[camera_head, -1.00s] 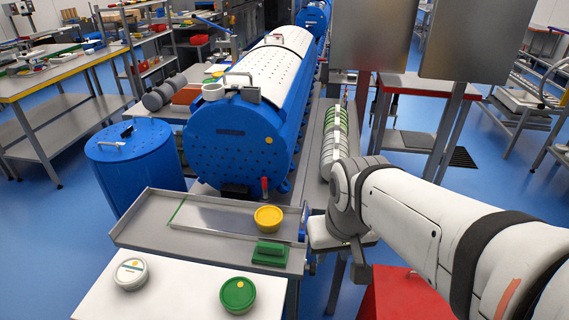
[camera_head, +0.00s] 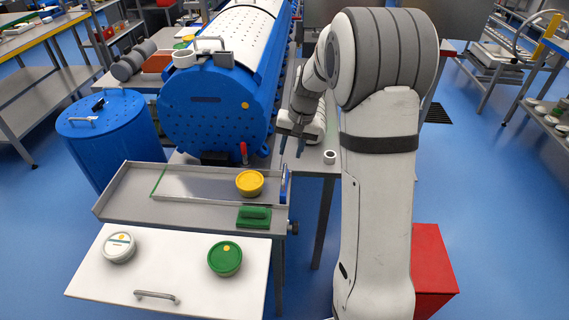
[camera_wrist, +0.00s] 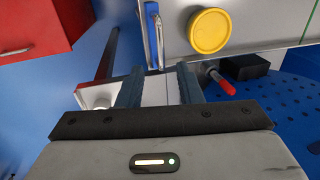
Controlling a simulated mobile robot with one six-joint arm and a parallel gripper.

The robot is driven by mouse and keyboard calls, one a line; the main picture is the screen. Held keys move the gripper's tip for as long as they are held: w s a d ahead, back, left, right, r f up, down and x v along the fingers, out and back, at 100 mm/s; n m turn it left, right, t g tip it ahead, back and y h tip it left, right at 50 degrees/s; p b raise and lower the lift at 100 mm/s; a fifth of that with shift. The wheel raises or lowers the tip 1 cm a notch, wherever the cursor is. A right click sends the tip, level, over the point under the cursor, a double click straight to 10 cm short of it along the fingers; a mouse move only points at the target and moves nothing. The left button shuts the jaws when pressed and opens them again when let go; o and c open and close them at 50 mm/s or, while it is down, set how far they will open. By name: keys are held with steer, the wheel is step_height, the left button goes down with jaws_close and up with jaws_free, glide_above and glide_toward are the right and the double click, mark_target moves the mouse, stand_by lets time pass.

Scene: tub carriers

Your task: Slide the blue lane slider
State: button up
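The blue lane slider (camera_head: 284,184) is a narrow upright blue piece at the right end of the grey tray (camera_head: 115,205). In the wrist view the blue slider (camera_wrist: 153,22) shows at the top, ahead of the fingers and left of the yellow tub (camera_wrist: 210,31). My gripper (camera_head: 291,143) hangs behind the tray's right end, beside the blue drum. In the wrist view my gripper (camera_wrist: 160,78) has its two fingers apart with nothing held between them. It is not touching the slider.
The yellow tub (camera_head: 249,183) and a green block (camera_head: 254,217) are on the tray. A red-handled lever (camera_head: 244,152) sticks up near the blue drum (camera_head: 215,115). White (camera_head: 118,247) and green (camera_head: 225,259) tubs stand on the white front board. A red cabinet (camera_head: 432,262) is at right.

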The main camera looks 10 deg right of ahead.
mark_target(285, 171)
steer(key=f, duration=0.2)
steer(key=a+f, duration=0.1)
steer(key=f, duration=0.4)
steer(key=shift+w+a+f+p, duration=0.15)
steer(key=shift+w+a+p, duration=0.05)
steer(key=shift+w+p, duration=0.1)
steer(key=shift+s, duration=0.1)
jaws_close()
